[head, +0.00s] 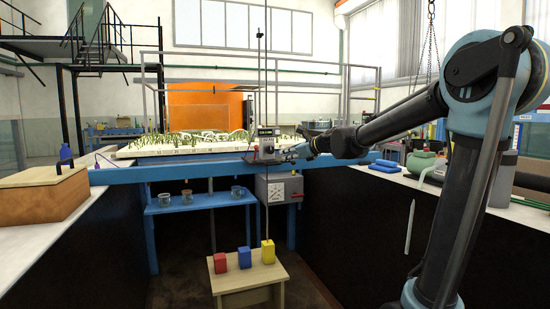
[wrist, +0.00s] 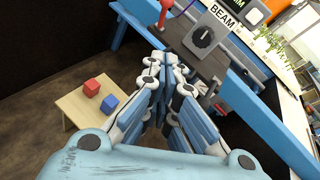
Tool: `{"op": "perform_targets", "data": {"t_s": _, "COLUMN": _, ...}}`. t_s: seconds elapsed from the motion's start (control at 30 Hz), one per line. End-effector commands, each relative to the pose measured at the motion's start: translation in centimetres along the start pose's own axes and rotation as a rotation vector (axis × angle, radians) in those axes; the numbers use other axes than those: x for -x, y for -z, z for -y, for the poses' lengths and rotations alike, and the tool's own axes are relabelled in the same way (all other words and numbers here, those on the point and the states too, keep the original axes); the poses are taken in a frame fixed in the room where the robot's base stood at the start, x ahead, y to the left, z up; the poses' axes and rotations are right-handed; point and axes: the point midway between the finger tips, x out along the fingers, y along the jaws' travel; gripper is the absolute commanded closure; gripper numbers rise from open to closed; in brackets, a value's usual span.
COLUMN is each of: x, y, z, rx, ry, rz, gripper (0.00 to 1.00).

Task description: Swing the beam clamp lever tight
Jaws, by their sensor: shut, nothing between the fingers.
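A grey clamp unit (head: 266,146) with a small display sits on the blue beam (head: 190,172). In the wrist view the unit shows a black dial (wrist: 204,37) and a label reading BEAM. A red-ended handle (wrist: 165,12) stands at the unit's upper left; I cannot tell for sure if it is the clamp lever. A small metal bar (wrist: 211,90) juts out below the unit, right of my fingers. My gripper (head: 297,151) is at the unit's right side, shut and empty. In the wrist view its fingertips (wrist: 165,62) are just below the unit; contact cannot be told.
A wooden stool (head: 247,278) below the beam bears a red block (head: 220,263), a blue block (head: 244,258) and a yellow block (head: 267,252). A thin vertical rod rises through the clamp unit. A grey box (head: 279,189) hangs under the beam. A planted model bed (head: 200,144) lies behind.

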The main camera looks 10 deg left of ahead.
Motion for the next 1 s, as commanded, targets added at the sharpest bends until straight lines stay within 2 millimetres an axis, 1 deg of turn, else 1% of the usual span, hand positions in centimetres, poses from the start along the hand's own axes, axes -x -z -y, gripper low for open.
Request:
{"op": "perform_targets", "data": {"t_s": 0.17, "x": -2.0, "y": -0.2, "z": -0.3, "rx": 0.004, "ry": -0.006, "rz": 0.001, "gripper": 1.0}}
{"op": "perform_targets", "data": {"t_s": 0.73, "x": -10.0, "y": -0.3, "z": -0.6, "rx": 0.008, "ry": -0.008, "rz": 0.002, "gripper": 1.0}}
{"op": "perform_targets", "data": {"t_s": 0.9, "x": -11.6, "y": -1.9, "z": -0.6, "rx": 0.008, "ry": -0.007, "rz": 0.002, "gripper": 1.0}}
{"op": "perform_targets", "data": {"t_s": 1.0, "x": -12.2, "y": -2.6, "z": -0.6, "rx": 0.009, "ry": -0.007, "rz": 0.001, "gripper": 1.0}}
